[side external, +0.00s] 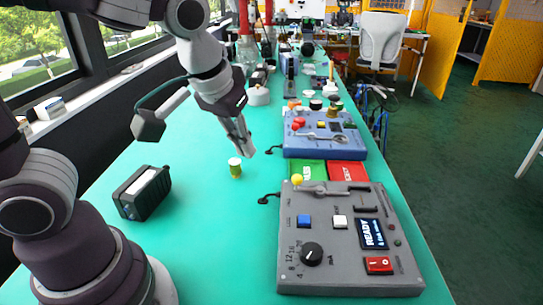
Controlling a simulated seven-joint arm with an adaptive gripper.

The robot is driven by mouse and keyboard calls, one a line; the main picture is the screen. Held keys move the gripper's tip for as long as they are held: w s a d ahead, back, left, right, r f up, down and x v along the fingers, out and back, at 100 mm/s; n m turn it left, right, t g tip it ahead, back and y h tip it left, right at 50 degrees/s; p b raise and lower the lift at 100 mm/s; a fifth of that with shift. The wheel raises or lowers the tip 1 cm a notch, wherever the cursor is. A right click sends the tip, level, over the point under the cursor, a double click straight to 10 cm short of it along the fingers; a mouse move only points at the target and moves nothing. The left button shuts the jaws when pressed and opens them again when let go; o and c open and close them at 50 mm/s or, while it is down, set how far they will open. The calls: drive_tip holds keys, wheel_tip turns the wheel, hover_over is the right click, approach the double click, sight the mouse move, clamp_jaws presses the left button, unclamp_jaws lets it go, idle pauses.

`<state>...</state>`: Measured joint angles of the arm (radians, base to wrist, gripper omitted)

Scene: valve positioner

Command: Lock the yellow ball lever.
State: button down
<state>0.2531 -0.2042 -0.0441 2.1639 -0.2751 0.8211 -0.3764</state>
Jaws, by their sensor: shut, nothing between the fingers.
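The yellow ball (297,179) sits at the left end of a metal lever (322,190) on top of the near grey control box (345,278). The lever lies roughly left to right along the back part of the panel. My gripper (248,153) is shut and empty. It points down over the green table, behind and to the left of the yellow ball, and is apart from it. Whether the lever is locked cannot be told from this view.
The grey box has a black dial (312,254), a blue button (304,221), a small screen (371,233) and a red switch (379,265). A small yellow-green cylinder (235,168) stands near my gripper. A black case (142,192) is left. A blue box (320,147) stands behind.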

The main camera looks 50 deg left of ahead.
drive_tip(key=w+d+f+n+y, duration=0.1)
drive_tip(key=w+d+f+n, duration=0.1)
drive_tip(key=w+d+f, duration=0.1)
drive_tip(key=shift+w+d+f, duration=0.35)
drive_tip(key=shift+w+d, duration=0.1)
drive_tip(key=shift+w, duration=0.05)
approach(295, 197)
drive_tip(key=f, duration=0.1)
drive_tip(key=s+f, duration=0.1)
drive_tip(key=d+f, duration=0.1)
drive_tip(key=f, duration=0.1)
drive_tip(key=shift+s+f, duration=0.1)
drive_tip(key=shift+s, duration=0.15)
drive_tip(key=shift+w+a, duration=0.25)
drive_tip(key=shift+w, duration=0.3)
drive_tip(key=shift+w+a, duration=0.3)
drive_tip(key=shift+w, duration=0.25)
drive_tip(key=shift+w+a, duration=0.3)
drive_tip(key=shift+w, duration=0.2)
